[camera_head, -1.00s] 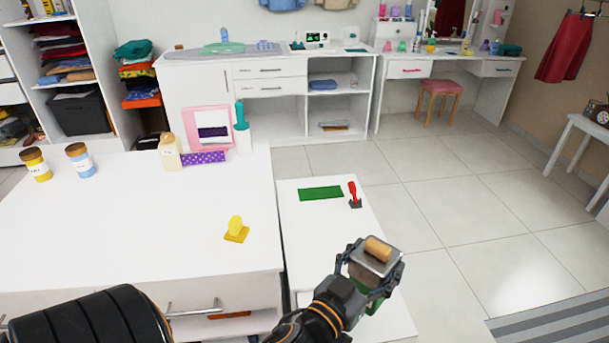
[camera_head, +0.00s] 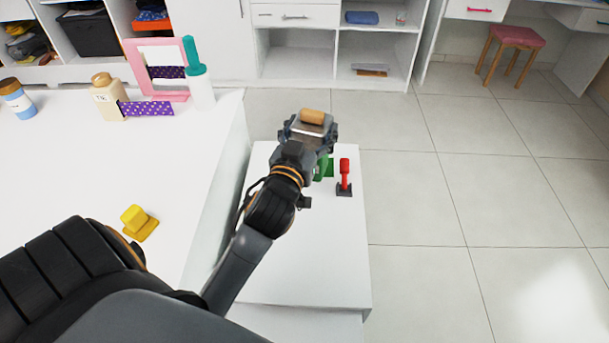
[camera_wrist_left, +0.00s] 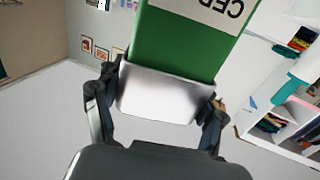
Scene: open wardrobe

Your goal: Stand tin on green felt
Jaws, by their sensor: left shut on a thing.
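My left gripper (camera_head: 307,133) is shut on the tin and holds it over the small white table. The tin (camera_wrist_left: 185,42) is green with a white label and a silver end; in the left wrist view the fingers grip the silver end. In the head view its cork-coloured knob (camera_head: 313,116) points up. The green felt (camera_head: 329,168) lies on the table, mostly hidden behind the gripper and tin. I cannot tell whether the tin touches the felt. My right gripper is not in view.
A red-handled tool (camera_head: 344,175) with a dark base stands just right of the felt. The small white table (camera_head: 310,260) is clear in front. A larger white surface (camera_head: 60,180) at left holds a yellow object (camera_head: 138,220), bottles and a pink frame (camera_head: 150,68).

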